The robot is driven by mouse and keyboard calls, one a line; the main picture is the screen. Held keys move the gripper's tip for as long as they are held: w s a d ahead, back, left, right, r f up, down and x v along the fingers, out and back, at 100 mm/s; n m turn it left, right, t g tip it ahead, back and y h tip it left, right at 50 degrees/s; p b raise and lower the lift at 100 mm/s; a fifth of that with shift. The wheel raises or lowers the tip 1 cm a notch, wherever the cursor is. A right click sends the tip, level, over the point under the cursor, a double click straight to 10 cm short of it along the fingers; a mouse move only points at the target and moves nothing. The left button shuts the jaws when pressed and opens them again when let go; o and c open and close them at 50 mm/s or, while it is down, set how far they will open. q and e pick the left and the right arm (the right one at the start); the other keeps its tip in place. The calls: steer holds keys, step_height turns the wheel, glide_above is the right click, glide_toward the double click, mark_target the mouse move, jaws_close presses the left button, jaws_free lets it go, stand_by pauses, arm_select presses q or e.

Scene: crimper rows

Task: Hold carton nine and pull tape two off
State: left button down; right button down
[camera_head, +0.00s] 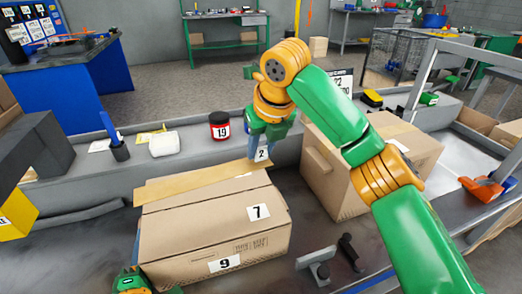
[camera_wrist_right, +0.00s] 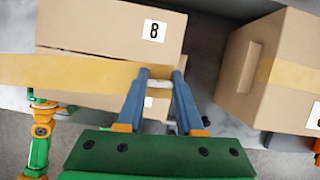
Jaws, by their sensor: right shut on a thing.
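Carton nine (camera_head: 190,230) is a closed brown box on the grey bench in the head view, labelled 9 in front and 7 on top. A yellowish tape (camera_head: 185,184) runs along its far edge; the tape also shows in the wrist view (camera_wrist_right: 70,74). My right gripper (camera_head: 262,155) is shut on the tape's right end, by a label 2. The fingers (camera_wrist_right: 150,82) grip that end in the wrist view. My left gripper (camera_head: 132,282) is at the carton's near left corner, mostly cut off by the picture edge; its jaws are unclear.
A second carton (camera_head: 330,180) with a side flap stands to the right. A red jar labelled 19 (camera_head: 219,125), a white block (camera_head: 164,144) and a pen holder (camera_head: 118,148) stand behind. A metal bracket (camera_head: 316,264) and a black tool (camera_head: 350,252) are near the front.

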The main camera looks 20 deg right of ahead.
steer(key=shift+r, duration=4.4)
arm_select(q)
steer(key=c, duration=0.8)
jaws_free()
steer(key=s, duration=1.2)
steer(key=shift+a, duration=0.35)
steer(key=shift+w, duration=0.1)
